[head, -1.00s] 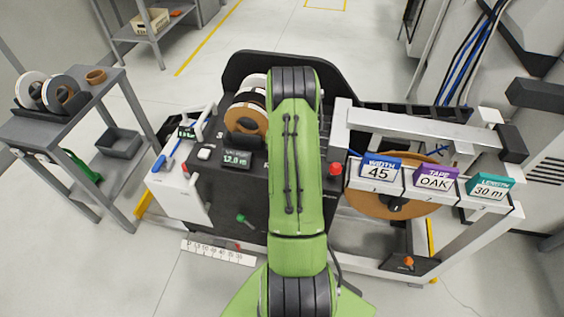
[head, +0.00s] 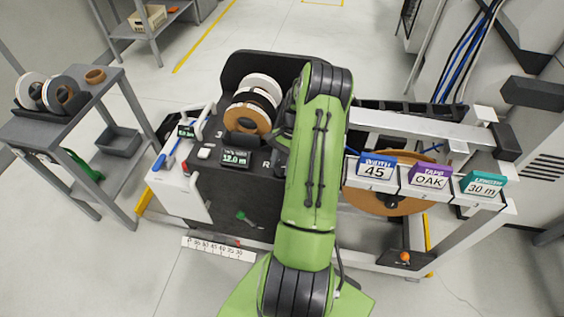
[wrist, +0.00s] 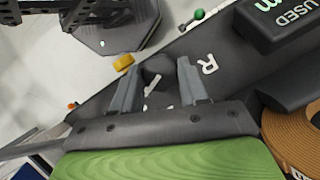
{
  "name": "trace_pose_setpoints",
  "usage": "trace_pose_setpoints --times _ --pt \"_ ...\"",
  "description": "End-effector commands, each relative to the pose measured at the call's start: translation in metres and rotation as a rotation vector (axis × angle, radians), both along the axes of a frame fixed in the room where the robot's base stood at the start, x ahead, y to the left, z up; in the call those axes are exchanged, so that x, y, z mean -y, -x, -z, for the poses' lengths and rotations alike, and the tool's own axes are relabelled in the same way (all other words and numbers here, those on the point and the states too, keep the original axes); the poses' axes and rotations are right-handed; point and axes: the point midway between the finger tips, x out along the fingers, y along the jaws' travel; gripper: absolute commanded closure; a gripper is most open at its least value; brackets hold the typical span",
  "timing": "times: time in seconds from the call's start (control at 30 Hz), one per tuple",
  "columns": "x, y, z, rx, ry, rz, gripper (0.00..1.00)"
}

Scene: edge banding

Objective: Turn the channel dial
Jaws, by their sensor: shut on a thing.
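In the wrist view my gripper (wrist: 158,88) has its two grey fingers on either side of a small dark knob, the channel dial (wrist: 157,70), and is shut on it. The dial sits on the black panel beside a white letter R (wrist: 208,64). In the head view my green arm covers the dial and the gripper; the letter R (head: 266,164) shows just left of the arm.
A display (head: 236,158) and several tape rolls (head: 250,112) stand left of my arm. On the right are three label blocks, including a purple one (head: 430,177), on a rail above a large brown roll (head: 385,203). A small yellow part (wrist: 123,62) is near the dial.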

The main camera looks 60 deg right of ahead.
Motion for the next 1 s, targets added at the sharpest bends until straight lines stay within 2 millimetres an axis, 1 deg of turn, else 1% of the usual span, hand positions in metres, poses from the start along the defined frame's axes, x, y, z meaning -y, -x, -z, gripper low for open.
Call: trace_pose_setpoints --times 0.4,0.43,0.57,0.87,0.97,1.0 --pt "0.000 0.000 0.001 -0.001 0.000 0.007 0.87" --pt "0.000 0.000 0.001 -0.001 0.000 0.007 0.52" --pt "0.000 0.000 0.001 -0.001 0.000 0.007 0.32" --pt "0.001 0.000 -0.002 0.000 0.001 0.006 0.32" --pt "0.007 0.000 -0.016 0.001 0.004 0.007 0.32" --pt "0.011 0.000 -0.025 0.002 0.005 0.007 0.32"
